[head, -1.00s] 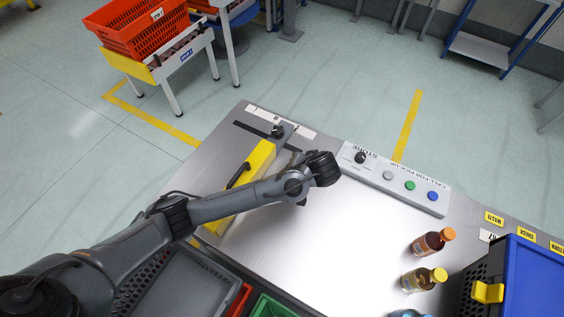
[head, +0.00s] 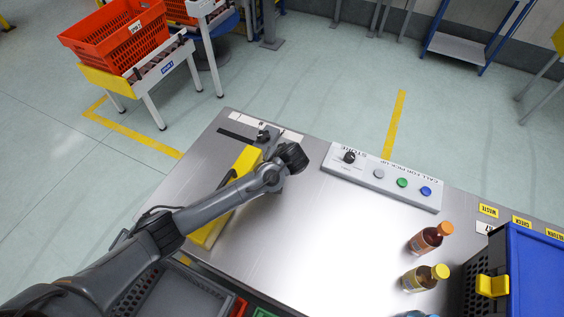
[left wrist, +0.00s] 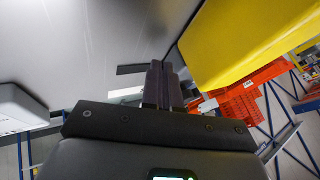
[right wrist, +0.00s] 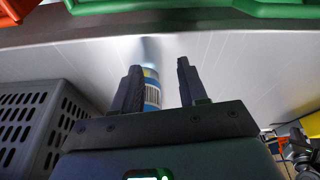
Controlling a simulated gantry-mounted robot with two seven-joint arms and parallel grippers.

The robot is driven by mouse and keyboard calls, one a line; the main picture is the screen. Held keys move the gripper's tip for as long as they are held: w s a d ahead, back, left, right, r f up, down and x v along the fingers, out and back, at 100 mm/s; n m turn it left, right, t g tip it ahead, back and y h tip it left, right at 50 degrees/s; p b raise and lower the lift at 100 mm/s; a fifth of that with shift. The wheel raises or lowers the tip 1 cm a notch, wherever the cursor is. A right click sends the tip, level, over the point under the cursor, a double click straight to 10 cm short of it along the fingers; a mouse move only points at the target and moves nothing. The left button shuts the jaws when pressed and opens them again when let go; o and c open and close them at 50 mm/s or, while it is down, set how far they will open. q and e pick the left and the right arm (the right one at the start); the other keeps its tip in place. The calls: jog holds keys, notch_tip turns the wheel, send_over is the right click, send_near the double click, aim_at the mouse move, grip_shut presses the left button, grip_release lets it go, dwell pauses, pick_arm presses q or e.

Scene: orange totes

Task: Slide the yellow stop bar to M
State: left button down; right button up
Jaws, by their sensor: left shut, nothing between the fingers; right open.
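The yellow stop bar (head: 212,229) lies across the left part of the metal table, with a black handle on top. My left forearm crosses over its middle and hides part of it. My left gripper (left wrist: 161,72) is shut and empty, beside the yellow bar (left wrist: 235,40) in the left wrist view; no contact is clear.
A button panel (head: 380,178) stands at the table's far edge, right of my left wrist. Bottles (head: 430,238) and a blue-lidded tote (head: 540,265) are at the right. A grey crate (right wrist: 35,125) shows in the right wrist view. The table's middle is clear.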

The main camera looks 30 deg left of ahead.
pick_arm(q)
jog(key=shift+s+a, duration=0.1)
jog(key=shift+a, duration=1)
pick_arm(e)
jog(key=shift+a, duration=0.1)
pick_arm(q)
jog(key=shift+a+r+p, duration=0.1)
jog(key=shift+a+p, duration=0.2)
jog(key=shift+a, duration=0.15)
pick_arm(e)
jog(key=shift+r, duration=0.3)
pick_arm(q)
jog(key=a+p, duration=0.2)
jog(key=a, duration=0.2)
jog(key=a+p, duration=0.2)
jog(key=a, duration=0.2)
jog(key=shift+s+a, duration=0.2)
jog(key=shift+a, duration=0.4)
pick_arm(e)
notch_tip(320, 180, up, 4)
jog(key=shift+f, duration=0.1)
pick_arm(q)
jog(key=shift+d, duration=0.1)
